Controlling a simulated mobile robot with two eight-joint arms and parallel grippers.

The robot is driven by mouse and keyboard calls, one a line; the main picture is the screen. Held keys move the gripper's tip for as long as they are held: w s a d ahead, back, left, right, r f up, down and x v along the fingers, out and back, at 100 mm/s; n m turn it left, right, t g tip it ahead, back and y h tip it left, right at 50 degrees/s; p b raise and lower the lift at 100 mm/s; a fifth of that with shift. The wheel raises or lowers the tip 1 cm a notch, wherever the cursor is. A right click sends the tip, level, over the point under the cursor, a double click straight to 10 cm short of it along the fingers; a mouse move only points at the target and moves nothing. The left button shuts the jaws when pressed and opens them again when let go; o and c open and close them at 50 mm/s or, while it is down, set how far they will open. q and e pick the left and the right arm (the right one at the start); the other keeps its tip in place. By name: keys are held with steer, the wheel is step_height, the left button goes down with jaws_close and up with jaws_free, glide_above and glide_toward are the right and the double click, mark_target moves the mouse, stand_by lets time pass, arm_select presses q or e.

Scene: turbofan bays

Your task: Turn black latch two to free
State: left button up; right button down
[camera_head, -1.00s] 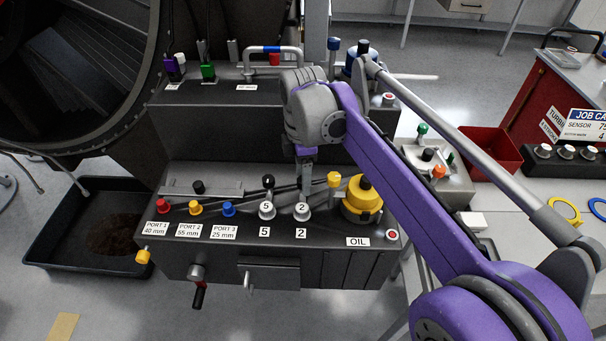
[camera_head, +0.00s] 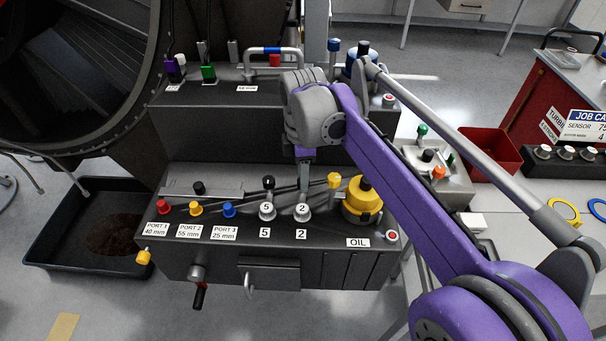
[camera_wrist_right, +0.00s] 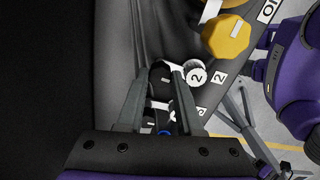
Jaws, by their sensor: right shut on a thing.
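Latch two is marked by a white round cap with a 2 (camera_head: 302,210) on the dark lower bay, above a "2" label. My right gripper (camera_head: 306,180) reaches down just behind this cap and hides the latch's black handle in the head view. In the right wrist view, the black handle (camera_wrist_right: 160,80) sits between the two fingers of my right gripper (camera_wrist_right: 163,88), which is shut on it. The white 2 cap (camera_wrist_right: 195,75) is just right of the fingers there. My left gripper is not in view.
Latch five (camera_head: 267,210), with its black knob, stands close to the left. The yellow oil cap (camera_head: 362,200) and a small yellow-topped part (camera_head: 334,181) are close on the right. Red, yellow and blue port plugs (camera_head: 195,208) line the left.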

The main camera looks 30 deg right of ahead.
steer(key=m, duration=0.4)
steer(key=shift+p, duration=0.4)
steer(key=m, duration=0.4)
steer(key=shift+m+p, duration=0.3)
steer(key=shift+m, duration=0.1)
steer(key=m, duration=0.4)
steer(key=shift+m+p, duration=0.3)
steer(key=shift+m, duration=1.8)
steer(key=c, duration=0.6)
jaws_free()
steer(key=shift+o, duration=0.2)
